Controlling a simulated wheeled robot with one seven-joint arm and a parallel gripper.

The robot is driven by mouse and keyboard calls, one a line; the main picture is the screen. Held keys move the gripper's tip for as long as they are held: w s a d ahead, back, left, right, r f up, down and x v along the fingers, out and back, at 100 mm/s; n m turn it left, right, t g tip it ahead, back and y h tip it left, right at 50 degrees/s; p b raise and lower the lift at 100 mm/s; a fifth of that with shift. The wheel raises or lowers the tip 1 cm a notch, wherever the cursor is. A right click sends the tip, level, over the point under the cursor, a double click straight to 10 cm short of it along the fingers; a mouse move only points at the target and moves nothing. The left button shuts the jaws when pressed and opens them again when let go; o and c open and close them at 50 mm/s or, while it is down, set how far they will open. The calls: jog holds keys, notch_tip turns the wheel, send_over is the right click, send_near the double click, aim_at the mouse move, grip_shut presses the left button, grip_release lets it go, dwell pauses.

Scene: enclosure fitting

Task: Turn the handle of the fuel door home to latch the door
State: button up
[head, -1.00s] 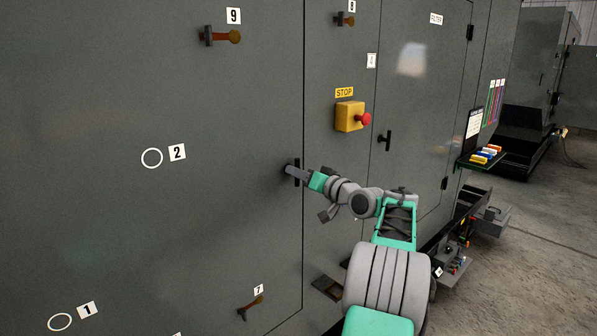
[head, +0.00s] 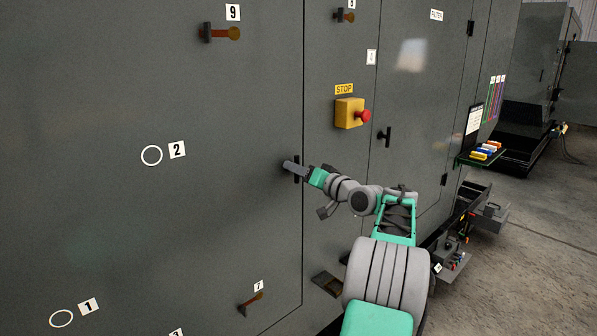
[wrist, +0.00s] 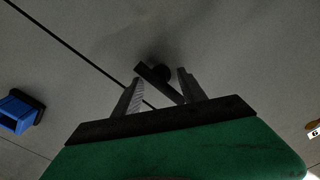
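The large grey door (head: 220,110) on the left stands flush with the panel beside it, with a dark seam at its right edge. Its dark T-shaped handle (head: 297,167) sits near this seam, partly hidden by my gripper (head: 287,164) in the head view. In the wrist view, the handle (wrist: 160,82) is a dark bar on a round hub, tilted from upper left to lower right. My gripper (wrist: 160,78) has its two fingers apart, one on either side of the bar. Whether either finger touches the bar is unclear. No fuel label is readable.
A yellow stop box with a red button (head: 350,114) juts out right of the handle. Another T-handle (head: 385,137) is on the filter door. A blue object (wrist: 18,112) shows in the wrist view.

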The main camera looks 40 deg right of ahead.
jog(key=s+b, duration=0.2)
jog(key=s, duration=0.5)
jog(key=shift+s+b, duration=0.4)
jog(key=shift+d, duration=0.1)
